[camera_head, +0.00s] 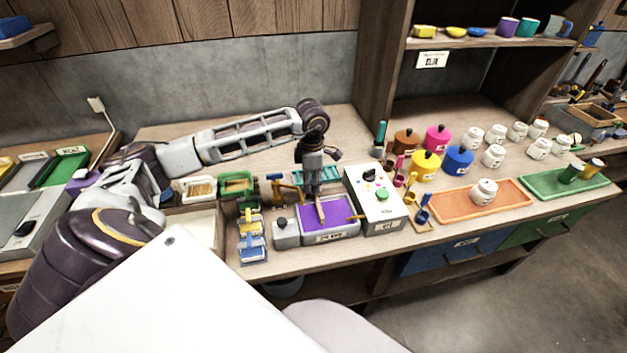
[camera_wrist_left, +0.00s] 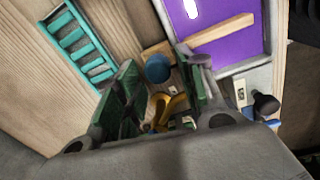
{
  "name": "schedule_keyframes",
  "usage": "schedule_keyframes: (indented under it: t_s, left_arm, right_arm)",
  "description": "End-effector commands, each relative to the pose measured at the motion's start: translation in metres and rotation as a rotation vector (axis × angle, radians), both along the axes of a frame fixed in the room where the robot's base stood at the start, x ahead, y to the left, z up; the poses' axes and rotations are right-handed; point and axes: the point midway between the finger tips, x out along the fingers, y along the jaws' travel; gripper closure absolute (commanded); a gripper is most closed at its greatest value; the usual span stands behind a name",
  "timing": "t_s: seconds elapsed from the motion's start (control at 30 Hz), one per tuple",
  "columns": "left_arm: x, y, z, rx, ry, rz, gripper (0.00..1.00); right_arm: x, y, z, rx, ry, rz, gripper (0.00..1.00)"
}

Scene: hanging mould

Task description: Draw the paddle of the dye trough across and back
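The dye trough (camera_head: 345,235) is a grey box filled with purple dye, in the middle of the bench's front part. Its purple surface also fills the upper right of the wrist view (camera_wrist_left: 240,50). My left gripper (camera_head: 312,190) points down just behind the trough. In the wrist view its two green-padded fingers (camera_wrist_left: 157,60) are apart, with a blue round part (camera_wrist_left: 158,68) and a yellow piece (camera_wrist_left: 172,107) visible between or beyond them. My right gripper is out of view.
A white control box (camera_head: 375,200) with coloured knobs stands right of the trough. A teal rack (camera_wrist_left: 80,45) lies behind it. Coloured lidded jars (camera_head: 425,166) and an orange tray (camera_head: 455,206) are farther right.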

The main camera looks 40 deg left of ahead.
Motion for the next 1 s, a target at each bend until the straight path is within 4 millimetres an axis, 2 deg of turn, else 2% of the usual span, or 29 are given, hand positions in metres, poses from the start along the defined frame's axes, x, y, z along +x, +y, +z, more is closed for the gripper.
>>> schedule_keyframes:
  t_s: [0.23, 0.33, 0.57, 0.77, 1.0]
  left_arm:
    - [0.001, -0.001, 0.000, -0.003, -0.003, -0.002, 0.54]
    - [0.001, -0.002, 0.001, -0.004, -0.003, -0.002, 0.54]
    - [0.001, -0.002, 0.010, -0.004, -0.005, -0.002, 0.54]
    - [0.000, -0.002, 0.032, -0.002, -0.005, -0.001, 0.54]
    - [-0.001, -0.003, 0.068, -0.003, -0.005, -0.001, 0.54]
  right_arm:
    - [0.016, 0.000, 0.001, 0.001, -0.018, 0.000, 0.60]
    - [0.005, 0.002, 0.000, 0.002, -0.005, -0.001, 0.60]
    - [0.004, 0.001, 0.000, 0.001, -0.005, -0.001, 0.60]
    - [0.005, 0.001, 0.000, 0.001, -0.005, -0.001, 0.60]
    - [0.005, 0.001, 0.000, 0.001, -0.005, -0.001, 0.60]
